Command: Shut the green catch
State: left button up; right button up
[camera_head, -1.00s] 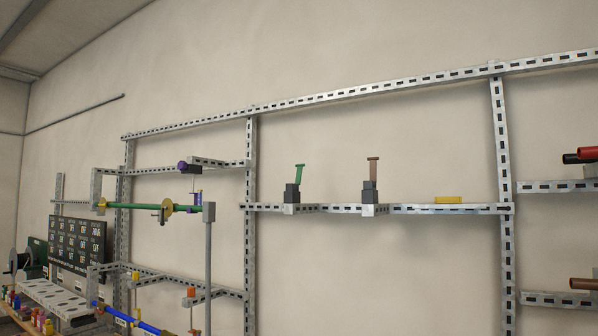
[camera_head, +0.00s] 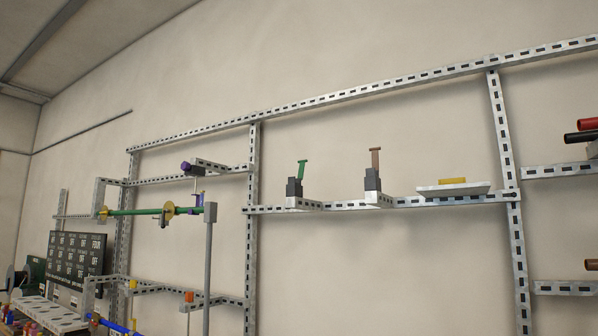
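The green catch (camera_head: 302,169) stands on a dark block on a short bracket of the middle rail, tilted slightly to the right of upright. A brown catch (camera_head: 375,160) of the same shape stands upright on its own dark block (camera_head: 373,179) to the right. Neither of my grippers shows in the head view.
A slotted metal frame (camera_head: 252,220) covers the wall. To the right of the catches, a yellow bar (camera_head: 452,181) lies on a pale plate (camera_head: 470,189). At left, a green pipe (camera_head: 140,212) with yellow discs runs to a grey post (camera_head: 208,270). A dark board (camera_head: 77,257) stands far left.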

aim_at(301, 166)
jog(key=i+l+u, duration=0.3)
jog(key=i, duration=0.25)
jog(key=i+l+u, duration=0.25)
jog(key=i+l, duration=0.15)
jog(key=i, duration=0.15)
